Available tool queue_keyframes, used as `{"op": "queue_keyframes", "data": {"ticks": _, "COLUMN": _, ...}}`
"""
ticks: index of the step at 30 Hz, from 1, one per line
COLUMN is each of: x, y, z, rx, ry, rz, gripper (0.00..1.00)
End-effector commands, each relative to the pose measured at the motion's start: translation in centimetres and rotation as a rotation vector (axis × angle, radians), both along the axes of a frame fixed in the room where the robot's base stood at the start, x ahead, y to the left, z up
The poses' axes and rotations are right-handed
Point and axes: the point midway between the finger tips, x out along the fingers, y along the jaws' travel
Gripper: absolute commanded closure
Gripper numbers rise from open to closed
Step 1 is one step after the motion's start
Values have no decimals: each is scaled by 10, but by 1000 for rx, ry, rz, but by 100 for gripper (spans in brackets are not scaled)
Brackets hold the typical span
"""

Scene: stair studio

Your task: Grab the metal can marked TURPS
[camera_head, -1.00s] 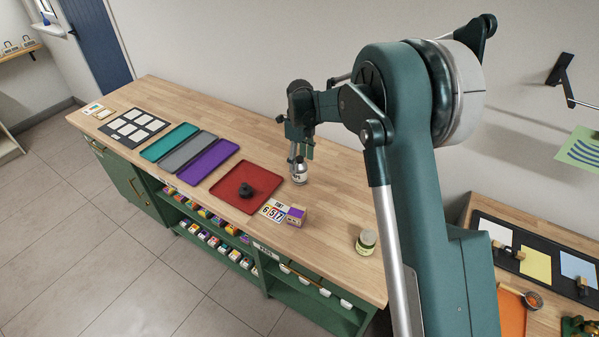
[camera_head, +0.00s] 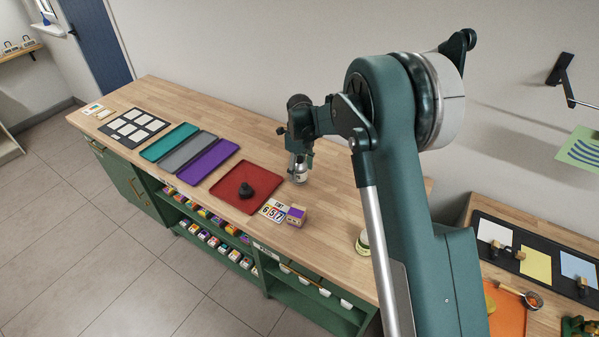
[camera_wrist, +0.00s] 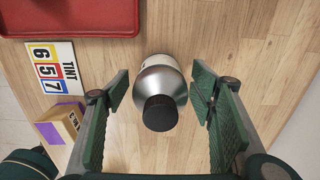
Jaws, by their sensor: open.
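A silver metal can (camera_wrist: 158,78) with a black cap stands upright on the wooden bench. In the wrist view it sits between the two green fingers of my gripper (camera_wrist: 160,100), with a gap on each side. The fingers are open and do not appear to touch it. In the head view the can (camera_head: 299,177) shows just below my gripper (camera_head: 297,160), which partly covers it. The writing on its label cannot be read in either view now.
A red tray (camera_head: 226,195) with a dark object (camera_head: 246,190) lies to the left. A TINT number card (camera_head: 272,209) and a small purple-topped box (camera_head: 296,215) are nearer the front edge. A jar (camera_head: 362,243) stands to the right, partly behind my arm.

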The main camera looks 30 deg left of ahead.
Motion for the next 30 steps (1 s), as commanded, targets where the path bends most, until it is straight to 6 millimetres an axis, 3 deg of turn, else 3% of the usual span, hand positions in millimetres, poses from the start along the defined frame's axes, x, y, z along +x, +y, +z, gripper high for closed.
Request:
{"op": "queue_keyframes", "data": {"ticks": 10, "x": 0, "y": 0, "z": 0, "rx": 0, "ry": 0, "rz": 0, "gripper": 45}}
{"op": "queue_keyframes", "data": {"ticks": 18, "x": 0, "y": 0, "z": 0, "rx": 0, "ry": 0, "rz": 0, "gripper": 79}}
{"op": "queue_keyframes", "data": {"ticks": 30, "x": 0, "y": 0, "z": 5, "rx": 0, "ry": 0, "rz": 0, "gripper": 79}}
